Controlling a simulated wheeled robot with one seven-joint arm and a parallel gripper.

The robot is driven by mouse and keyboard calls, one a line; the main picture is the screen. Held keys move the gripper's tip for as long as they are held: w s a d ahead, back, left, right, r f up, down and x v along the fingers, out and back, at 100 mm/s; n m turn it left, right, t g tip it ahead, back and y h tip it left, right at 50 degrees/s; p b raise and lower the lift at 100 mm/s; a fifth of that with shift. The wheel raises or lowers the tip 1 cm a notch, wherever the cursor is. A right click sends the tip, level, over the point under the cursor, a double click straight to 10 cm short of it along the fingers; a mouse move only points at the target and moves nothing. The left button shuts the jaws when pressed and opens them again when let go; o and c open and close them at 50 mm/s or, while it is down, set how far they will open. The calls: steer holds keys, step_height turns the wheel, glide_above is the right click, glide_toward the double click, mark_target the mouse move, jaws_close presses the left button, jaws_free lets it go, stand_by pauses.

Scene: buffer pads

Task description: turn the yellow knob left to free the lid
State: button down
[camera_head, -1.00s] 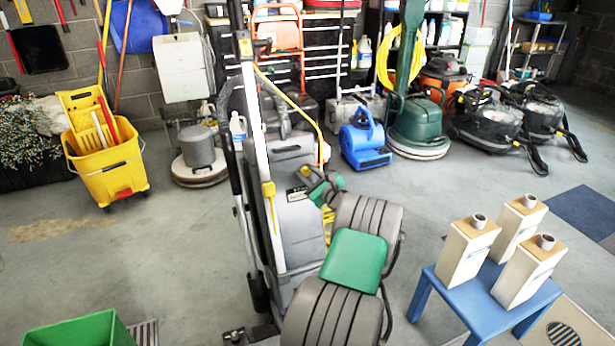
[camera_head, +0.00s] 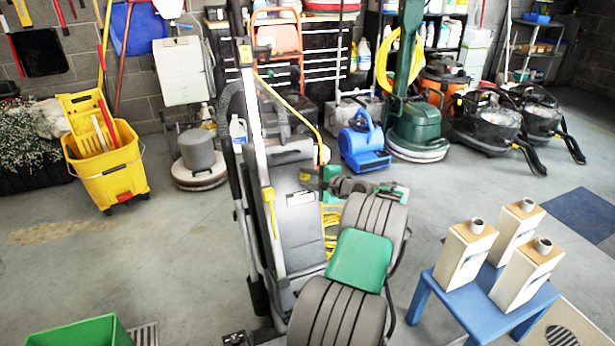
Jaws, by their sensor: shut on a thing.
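The upright grey floor machine (camera_head: 300,228) stands in the middle of the head view, with a dark grey lid or tank face. A small yellow piece, which looks like the yellow knob (camera_head: 306,176), shows at its upper right part. My gripper (camera_head: 318,179) reaches in from the right, lies nearly level, and is shut at the yellow knob. The fingers and green wrist parts hide much of the knob, so its exact turn cannot be read. The lid looks seated on the machine; no gap is visible.
A blue table (camera_head: 430,290) with several cream containers stands to the right. A yellow mop bucket (camera_head: 110,165) is at the left and a green bin (camera_head: 75,332) at the front left. A blue blower (camera_head: 363,145) and other machines line the back. Open floor lies between.

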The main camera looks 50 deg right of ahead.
steer(key=shift+n+g, duration=0.3)
steer(key=shift+n, duration=0.6)
steer(key=c, duration=1.1)
jaws_free()
steer(key=p+v, duration=0.2)
steer(key=v, duration=0.5)
steer(key=shift+s+r, duration=0.1)
steer(key=shift+s, duration=0.3)
